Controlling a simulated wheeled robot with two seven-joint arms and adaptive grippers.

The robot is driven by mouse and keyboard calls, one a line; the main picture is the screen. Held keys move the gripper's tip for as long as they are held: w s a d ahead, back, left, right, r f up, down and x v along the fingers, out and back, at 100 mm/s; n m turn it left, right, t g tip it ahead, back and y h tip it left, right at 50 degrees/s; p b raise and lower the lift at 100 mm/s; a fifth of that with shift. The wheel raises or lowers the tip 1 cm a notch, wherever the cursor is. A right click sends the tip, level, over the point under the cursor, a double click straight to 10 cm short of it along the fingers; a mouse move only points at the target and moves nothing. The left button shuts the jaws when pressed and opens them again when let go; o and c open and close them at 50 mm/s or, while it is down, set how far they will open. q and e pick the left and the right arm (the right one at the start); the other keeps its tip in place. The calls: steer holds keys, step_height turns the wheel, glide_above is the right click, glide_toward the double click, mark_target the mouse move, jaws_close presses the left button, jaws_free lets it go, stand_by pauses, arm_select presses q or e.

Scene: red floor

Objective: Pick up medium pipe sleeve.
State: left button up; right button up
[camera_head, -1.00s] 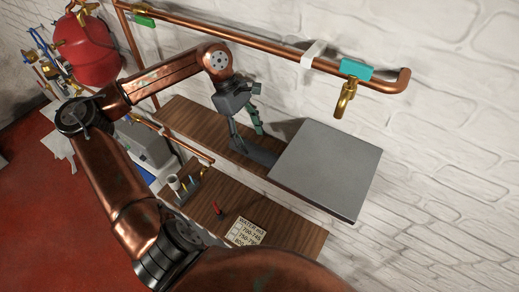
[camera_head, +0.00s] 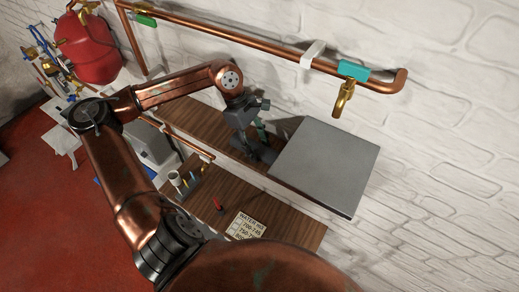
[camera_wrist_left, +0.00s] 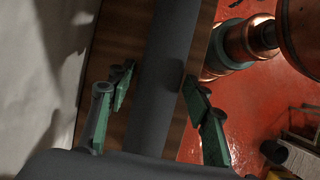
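A grey tube-like piece, which looks like the pipe sleeve (camera_wrist_left: 165,75), lies on the upper wooden shelf. In the head view this grey piece (camera_head: 268,153) shows beside the big grey slab, partly hidden by my gripper. I cannot tell its size against other sleeves. My left gripper (camera_head: 252,142) reaches down over it. In the left wrist view the left gripper's green fingers (camera_wrist_left: 158,88) are spread, one on each side of the grey piece. No clear grip on it shows. My right gripper is not in view.
A grey slab (camera_head: 325,165) stands close to the right of my left gripper. The upper shelf (camera_head: 196,121) is against the white brick wall. A copper pipe (camera_head: 240,38) with a teal-handled valve runs above. A lower shelf (camera_head: 278,226) holds a paper sign (camera_head: 248,227) and small items.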

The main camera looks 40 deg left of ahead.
arm_select(q)
steer(key=c, duration=0.8)
steer(key=shift+c, duration=0.2)
steer(key=shift+r, duration=0.1)
steer(key=shift+c, duration=0.2)
